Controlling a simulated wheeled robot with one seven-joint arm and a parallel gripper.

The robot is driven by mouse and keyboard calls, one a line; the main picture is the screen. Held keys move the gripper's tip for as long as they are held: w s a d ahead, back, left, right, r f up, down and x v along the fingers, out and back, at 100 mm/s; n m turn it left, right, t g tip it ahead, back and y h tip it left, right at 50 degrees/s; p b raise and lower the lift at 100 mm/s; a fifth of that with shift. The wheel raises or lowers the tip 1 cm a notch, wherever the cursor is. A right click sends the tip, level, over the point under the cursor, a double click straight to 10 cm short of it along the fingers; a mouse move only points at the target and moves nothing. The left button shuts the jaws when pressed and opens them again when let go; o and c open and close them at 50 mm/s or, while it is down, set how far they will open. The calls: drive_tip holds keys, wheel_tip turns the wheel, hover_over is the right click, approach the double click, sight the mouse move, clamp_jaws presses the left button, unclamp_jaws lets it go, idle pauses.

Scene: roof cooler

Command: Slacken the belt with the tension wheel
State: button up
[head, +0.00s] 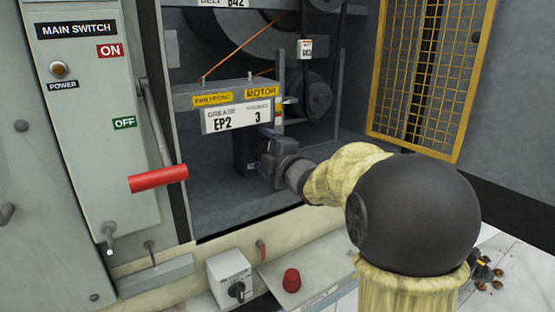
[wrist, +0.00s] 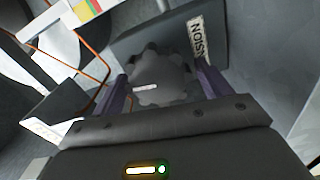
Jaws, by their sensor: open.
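The tension wheel (wrist: 160,78) is a dark grey, lobed knob with a short white mark on its face. In the wrist view it lies between the two purple fingers of my gripper (wrist: 160,88), near a dark plate with a partly legible TENSION label (wrist: 196,38). My gripper is open, one finger on each side of the wheel; I cannot tell whether either touches it. In the head view my gripper (head: 268,158) reaches into the open cabinet below the grease sign, and the wheel is hidden there.
A grease sign (head: 237,116) hangs just above my gripper, with thin orange lines (head: 243,45) behind it. At left is the main switch panel (head: 75,80) with a red handle (head: 158,178). A yellow mesh guard (head: 432,75) stands open at right. A red button (head: 291,280) is below.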

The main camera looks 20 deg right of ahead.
drive_tip(key=p+v, duration=0.1)
drive_tip(key=v, duration=1.6)
drive_tip(key=s+f+m+g+h, duration=0.1)
drive_tip(key=f+m+g+h, duration=0.1)
drive_tip(key=f+m, duration=0.3)
drive_tip(key=s+f+m+g+h, duration=0.2)
drive_tip(key=f+m+g, duration=0.2)
drive_tip(key=f, duration=0.5)
drive_tip(key=s+f+m+g+h, duration=0.2)
drive_tip(key=f+m+g, duration=0.1)
drive_tip(key=f+m, duration=0.3)
drive_tip(key=shift+a+f+m, duration=0.25)
drive_tip(key=shift+f+m, duration=0.05)
drive_tip(key=shift+f, duration=0.25)
drive_tip(key=s+a+f+m+g, duration=0.4)
drive_tip(key=s+f+g, duration=0.1)
drive_tip(key=s, duration=0.3)
wheel_tip(320, 180, up, 30)
drive_tip(key=p, duration=3.1)
drive_tip(key=shift+s+r+g, duration=0.15)
drive_tip(key=shift+s+g, duration=0.05)
drive_tip(key=shift+g, duration=0.1)
